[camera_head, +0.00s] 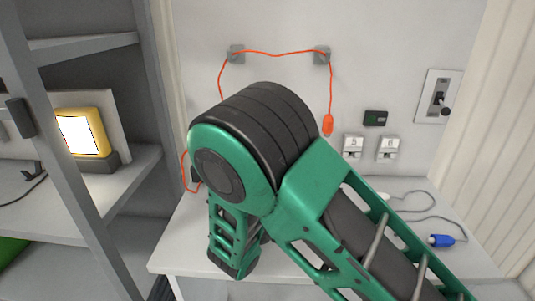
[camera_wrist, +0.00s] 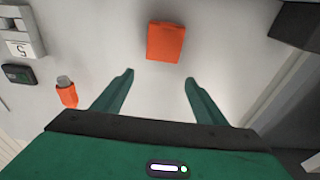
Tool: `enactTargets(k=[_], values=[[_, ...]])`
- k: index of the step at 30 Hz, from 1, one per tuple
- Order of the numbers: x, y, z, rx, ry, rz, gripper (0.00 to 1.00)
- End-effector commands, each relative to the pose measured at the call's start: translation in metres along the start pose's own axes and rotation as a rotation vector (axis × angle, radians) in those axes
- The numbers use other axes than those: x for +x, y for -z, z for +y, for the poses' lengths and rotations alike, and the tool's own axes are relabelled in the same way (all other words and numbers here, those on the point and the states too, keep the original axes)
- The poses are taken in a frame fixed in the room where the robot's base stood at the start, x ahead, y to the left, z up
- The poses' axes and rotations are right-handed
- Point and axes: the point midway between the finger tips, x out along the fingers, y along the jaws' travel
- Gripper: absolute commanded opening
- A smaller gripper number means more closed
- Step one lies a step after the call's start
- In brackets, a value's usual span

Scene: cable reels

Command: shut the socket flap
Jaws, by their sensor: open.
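My gripper (camera_wrist: 158,78) is open and empty in the wrist view, its two green fingers apart and pointing toward the wall. An orange block-like piece (camera_wrist: 165,42), possibly the socket flap, is on the wall just beyond the fingertips, between their lines; I cannot tell whether it is open or shut. My arm hides it in the head view. Two pale grey sockets, marked 5 (camera_head: 353,146) and 6 (camera_head: 388,148), are on the wall at right; socket 5 also shows in the wrist view (camera_wrist: 20,45). Their flap positions are too small to tell.
An orange cable (camera_head: 275,54) runs over two grey wall hooks, its orange plug (camera_head: 328,124) hanging near the sockets. A small black display (camera_head: 375,118) and a lever switch (camera_head: 439,98) are on the wall. A blue connector (camera_head: 441,240) lies on the white table (camera_head: 185,245).

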Motion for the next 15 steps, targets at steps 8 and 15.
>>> enactTargets(k=[8, 15], values=[[-0.034, -0.001, -0.002, -0.003, 0.004, -0.001, 0.66], [-0.059, -0.002, -0.001, -0.001, 0.003, -0.002, 0.66]])
